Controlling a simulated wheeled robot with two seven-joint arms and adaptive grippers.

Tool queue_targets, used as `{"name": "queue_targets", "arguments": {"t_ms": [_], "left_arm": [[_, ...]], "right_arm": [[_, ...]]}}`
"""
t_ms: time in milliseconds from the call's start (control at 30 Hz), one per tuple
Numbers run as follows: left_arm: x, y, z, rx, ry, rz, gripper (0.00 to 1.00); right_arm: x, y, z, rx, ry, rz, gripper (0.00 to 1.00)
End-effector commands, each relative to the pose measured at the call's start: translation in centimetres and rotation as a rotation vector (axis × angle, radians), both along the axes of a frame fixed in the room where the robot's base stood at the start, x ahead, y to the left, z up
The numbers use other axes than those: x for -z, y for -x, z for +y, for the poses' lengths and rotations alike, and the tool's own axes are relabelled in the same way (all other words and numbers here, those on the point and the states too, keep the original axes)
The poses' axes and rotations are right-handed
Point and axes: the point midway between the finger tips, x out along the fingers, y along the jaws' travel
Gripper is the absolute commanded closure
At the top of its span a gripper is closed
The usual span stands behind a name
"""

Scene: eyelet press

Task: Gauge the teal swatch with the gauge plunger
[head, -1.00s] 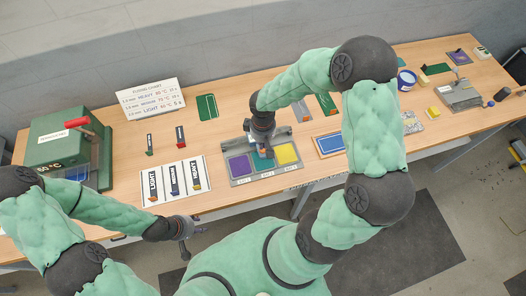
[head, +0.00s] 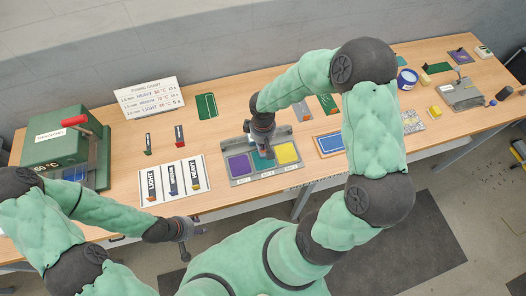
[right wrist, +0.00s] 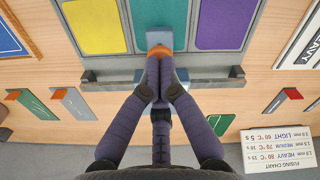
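The teal swatch (right wrist: 160,14) lies in the middle bay of a grey three-bay tray (head: 238,182), between a purple swatch (head: 239,164) and a yellow swatch (head: 286,153). It also shows in the head view (head: 262,163), partly behind my right gripper. Whether the plunger touches the swatch I cannot tell. My left gripper (head: 194,240) is open and empty, beyond the table's front edge.
A white card (head: 174,181) marked LIGHT, MEDIUM and HEAVY lies left of the tray. A green press (head: 62,145) with a red handle stands at the left end. A fusing chart (head: 150,97) stands behind. A blue mat (head: 330,143) lies right of the tray.

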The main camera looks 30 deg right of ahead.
Motion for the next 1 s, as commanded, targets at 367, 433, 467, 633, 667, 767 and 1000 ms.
{"name": "queue_targets", "arguments": {"t_ms": [367, 433, 467, 633, 667, 767, 1000], "left_arm": [[0.9, 0.0, 0.0, 0.000, 0.000, 0.000, 0.60], [1.0, 0.0, 0.0, 0.000, 0.000, 0.000, 0.60], [1.1, 0.0, 0.0, 0.000, 0.000, 0.000, 0.60], [1.4, 0.0, 0.0, 0.000, 0.000, 0.000, 0.60], [1.5, 0.0, 0.0, 0.000, 0.000, 0.000, 0.60], [1.7, 0.0, 0.0, 0.000, 0.000, 0.000, 0.60], [1.8, 0.0, 0.0, 0.000, 0.000, 0.000, 0.60]], "right_arm": [[0.9, 0.0, 0.0, 0.000, 0.000, 0.000, 1.00], [1.1, 0.0, 0.0, 0.000, 0.000, 0.000, 1.00], [1.1, 0.0, 0.0, 0.000, 0.000, 0.000, 1.00], [1.5, 0.0, 0.0, 0.000, 0.000, 0.000, 1.00], [1.6, 0.0, 0.0, 0.000, 0.000, 0.000, 1.00], [1.8, 0.0, 0.0, 0.000, 0.000, 0.000, 1.00], [1.9, 0.0, 0.0, 0.000, 0.000, 0.000, 1.00]]}}
